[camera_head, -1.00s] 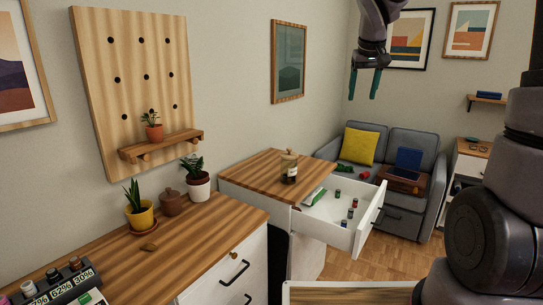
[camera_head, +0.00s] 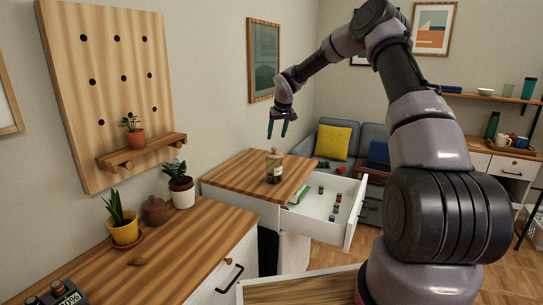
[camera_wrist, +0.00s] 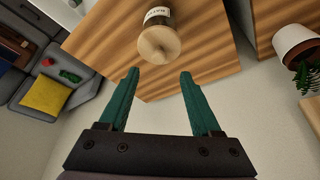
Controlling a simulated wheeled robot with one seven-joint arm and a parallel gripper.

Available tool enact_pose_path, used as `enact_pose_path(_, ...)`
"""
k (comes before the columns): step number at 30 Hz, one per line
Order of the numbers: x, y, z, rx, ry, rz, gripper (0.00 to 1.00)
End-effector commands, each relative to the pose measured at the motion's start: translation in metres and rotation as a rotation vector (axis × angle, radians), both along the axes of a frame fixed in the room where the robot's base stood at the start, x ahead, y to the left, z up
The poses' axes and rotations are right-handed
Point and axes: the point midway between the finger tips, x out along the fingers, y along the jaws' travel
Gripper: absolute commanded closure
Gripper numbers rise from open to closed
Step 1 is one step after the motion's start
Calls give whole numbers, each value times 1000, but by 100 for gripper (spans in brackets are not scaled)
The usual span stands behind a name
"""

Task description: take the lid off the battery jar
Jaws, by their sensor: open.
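The battery jar (camera_head: 274,172) is dark glass with a label and stands upright on the wooden top of the standing desk (camera_head: 240,172). Its pale wooden lid (camera_head: 274,155) with a knob sits on it. In the wrist view the lid (camera_wrist: 158,44) faces me, with part of the jar's label (camera_wrist: 157,15) behind it. My gripper (camera_head: 278,130) is open and empty, in the air above and just behind the jar. In the wrist view its teal fingers (camera_wrist: 158,80) are spread, and the lid lies beyond their tips, not between them.
An open white drawer (camera_head: 345,222) with several batteries and a green-white packet stands right of the jar. A potted plant (camera_head: 182,190), brown pot (camera_head: 155,210) and yellow pot (camera_head: 124,231) stand on the nearer counter. The desktop around the jar is clear.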

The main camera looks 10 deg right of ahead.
Motion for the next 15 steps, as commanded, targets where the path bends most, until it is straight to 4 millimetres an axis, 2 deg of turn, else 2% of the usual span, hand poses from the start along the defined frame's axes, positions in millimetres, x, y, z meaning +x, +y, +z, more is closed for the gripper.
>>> enact_pose_path(3,6,2,-14,1,0,1,35)
enact_pose_path(8,10,3,-24,1,0,0,35)
enact_pose_path(15,24,5,-57,1,1,0,35)
